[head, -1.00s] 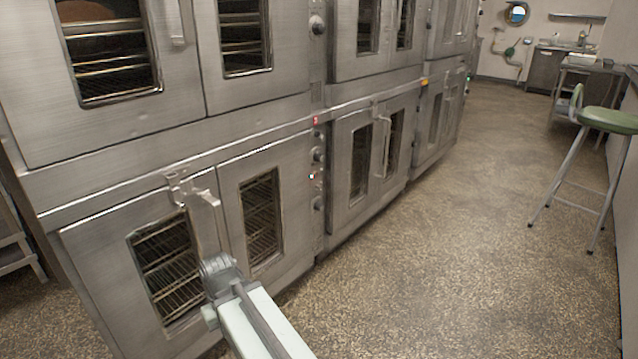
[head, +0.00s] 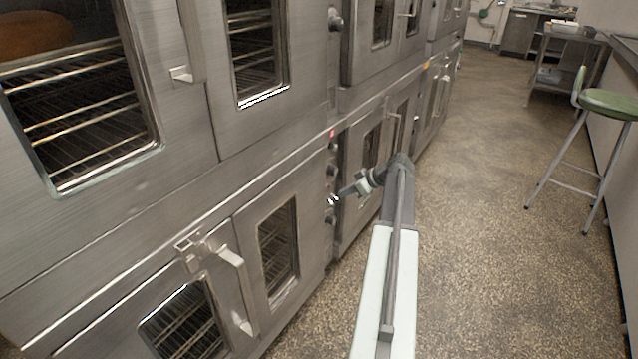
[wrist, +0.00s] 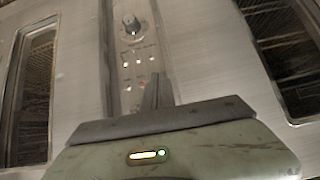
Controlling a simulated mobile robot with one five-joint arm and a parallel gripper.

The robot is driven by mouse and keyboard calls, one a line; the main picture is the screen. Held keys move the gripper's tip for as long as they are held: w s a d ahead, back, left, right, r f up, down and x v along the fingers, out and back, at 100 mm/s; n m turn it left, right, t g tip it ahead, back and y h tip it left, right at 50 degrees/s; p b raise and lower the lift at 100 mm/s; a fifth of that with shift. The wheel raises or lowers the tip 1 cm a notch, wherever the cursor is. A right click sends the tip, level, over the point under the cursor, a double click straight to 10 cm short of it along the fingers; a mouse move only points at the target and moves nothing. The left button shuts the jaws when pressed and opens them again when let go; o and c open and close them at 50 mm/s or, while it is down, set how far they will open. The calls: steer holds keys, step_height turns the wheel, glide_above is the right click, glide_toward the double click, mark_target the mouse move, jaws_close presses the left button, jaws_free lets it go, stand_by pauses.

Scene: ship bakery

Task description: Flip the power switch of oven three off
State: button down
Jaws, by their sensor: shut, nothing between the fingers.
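My gripper (head: 346,193) is shut and empty, reaching from the right toward the narrow control strip (head: 331,160) between two lower ovens. In the wrist view the closed fingers (wrist: 156,92) point at the same control strip (wrist: 118,45). A round dark knob (wrist: 131,25) is on it, with several small bright spots below, too blurred to tell as switches or lamps. The fingers overlap the lower part of the strip; I cannot tell if they touch it. No oven number is readable, so I cannot tell which is oven three.
A lower oven door with a protruding handle (head: 236,275) is to the left. Another lower oven (head: 372,150) is just behind my gripper. Upper ovens stand above. Open speckled floor (head: 480,200) lies right, with a green stool (head: 607,104) near the right wall.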

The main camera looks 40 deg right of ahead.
steer(key=shift+s+d+r, duration=0.1)
steer(key=shift+d+r, duration=0.1)
steer(key=shift+d, duration=0.25)
steer(key=shift+s+d+r, duration=0.1)
steer(key=shift+d+r, duration=0.05)
steer(key=shift+d, duration=0.3)
steer(key=shift+f, duration=0.1)
